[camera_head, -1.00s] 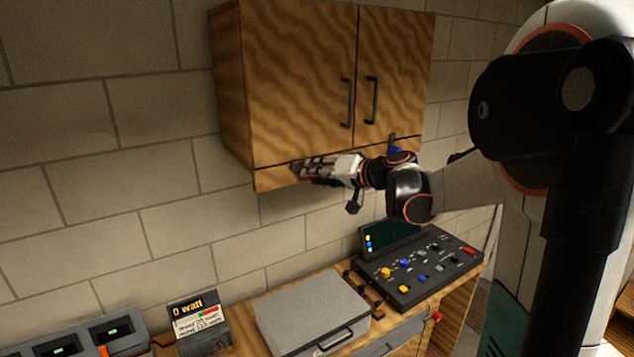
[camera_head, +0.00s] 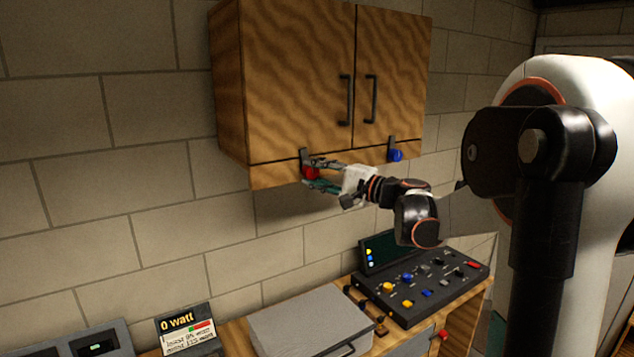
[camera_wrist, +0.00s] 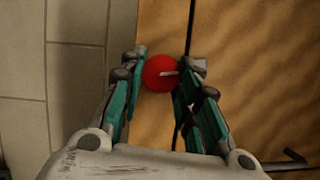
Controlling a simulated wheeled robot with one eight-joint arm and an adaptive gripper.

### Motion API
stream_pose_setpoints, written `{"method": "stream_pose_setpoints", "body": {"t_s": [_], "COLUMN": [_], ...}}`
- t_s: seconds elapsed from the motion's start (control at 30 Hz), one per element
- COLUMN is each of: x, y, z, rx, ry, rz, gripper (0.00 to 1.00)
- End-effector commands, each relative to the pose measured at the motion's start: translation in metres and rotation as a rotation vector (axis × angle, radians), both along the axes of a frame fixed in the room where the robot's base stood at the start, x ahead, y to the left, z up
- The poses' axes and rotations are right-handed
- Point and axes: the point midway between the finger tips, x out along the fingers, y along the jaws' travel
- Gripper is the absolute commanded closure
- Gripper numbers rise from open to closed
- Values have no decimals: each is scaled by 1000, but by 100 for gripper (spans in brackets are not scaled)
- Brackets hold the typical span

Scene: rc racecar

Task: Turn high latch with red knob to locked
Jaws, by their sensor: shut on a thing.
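The red knob (camera_head: 311,173) sits on the lower front strip of the wooden wall cabinet (camera_head: 285,75), toward its left end. Its dark latch bar (camera_head: 303,156) points up, across the seam below the left door. My gripper (camera_head: 318,174) reaches in from the right and is shut on the red knob. In the wrist view the knob (camera_wrist: 159,74) sits between the two teal fingers (camera_wrist: 160,75). The fingers partly cover the latch there.
A second latch with a blue knob (camera_head: 396,155) is on the strip to the right, its bar upright. Two dark door handles (camera_head: 345,100) are above. Below, a grey case (camera_head: 310,318) and a control panel (camera_head: 425,277) stand on the bench.

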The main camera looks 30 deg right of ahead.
Motion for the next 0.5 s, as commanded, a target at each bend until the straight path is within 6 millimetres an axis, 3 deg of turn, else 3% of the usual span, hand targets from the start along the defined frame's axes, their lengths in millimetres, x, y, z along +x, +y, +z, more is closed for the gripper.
{"method": "stream_pose_setpoints", "body": {"t_s": [0.5], "x": [-1], "y": [0], "z": [-4], "rx": [209], "ry": [9], "rz": [-1], "gripper": [94]}}
